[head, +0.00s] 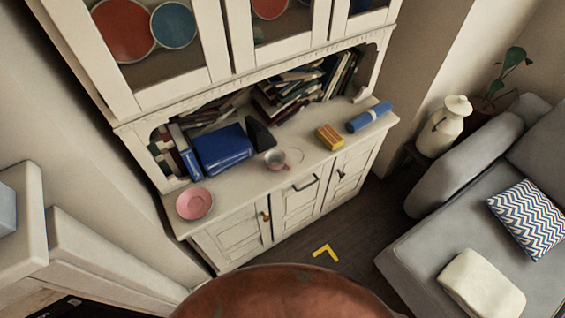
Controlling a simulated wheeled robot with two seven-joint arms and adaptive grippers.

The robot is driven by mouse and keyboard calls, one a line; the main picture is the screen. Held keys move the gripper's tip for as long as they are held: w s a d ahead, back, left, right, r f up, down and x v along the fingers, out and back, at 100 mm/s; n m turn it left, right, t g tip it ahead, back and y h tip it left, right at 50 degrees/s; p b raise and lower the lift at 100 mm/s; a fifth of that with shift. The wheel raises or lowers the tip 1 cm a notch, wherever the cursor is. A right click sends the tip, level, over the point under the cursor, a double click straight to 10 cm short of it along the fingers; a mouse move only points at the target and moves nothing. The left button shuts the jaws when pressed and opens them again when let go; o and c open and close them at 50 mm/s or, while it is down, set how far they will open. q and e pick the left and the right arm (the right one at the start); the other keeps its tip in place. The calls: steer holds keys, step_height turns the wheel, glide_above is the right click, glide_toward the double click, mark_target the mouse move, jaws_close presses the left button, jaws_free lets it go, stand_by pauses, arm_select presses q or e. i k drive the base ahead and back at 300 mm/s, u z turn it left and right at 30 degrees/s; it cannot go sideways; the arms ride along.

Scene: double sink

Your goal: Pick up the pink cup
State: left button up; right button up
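The pink cup (276,159) stands on the counter of a white cabinet (247,184), right of a blue box-like object (222,150). It looks partly pink and partly grey, and a small ring-like shape, possibly its handle or a saucer rim, shows at its right. A pink plate (195,204) lies on the counter's left end, apart from the cup. Neither of my grippers is in view.
A yellow block (329,137) and a blue roll (369,117) lie right of the cup. Books (292,90) fill the shelf behind. A reddish-brown rounded surface (285,292) fills the bottom centre. A grey sofa (428,255) stands at right; dark floor shows between.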

mark_target(274, 159)
steer(key=z, duration=1.05)
steer(key=i, duration=0.7)
steer(key=u, duration=2.5)
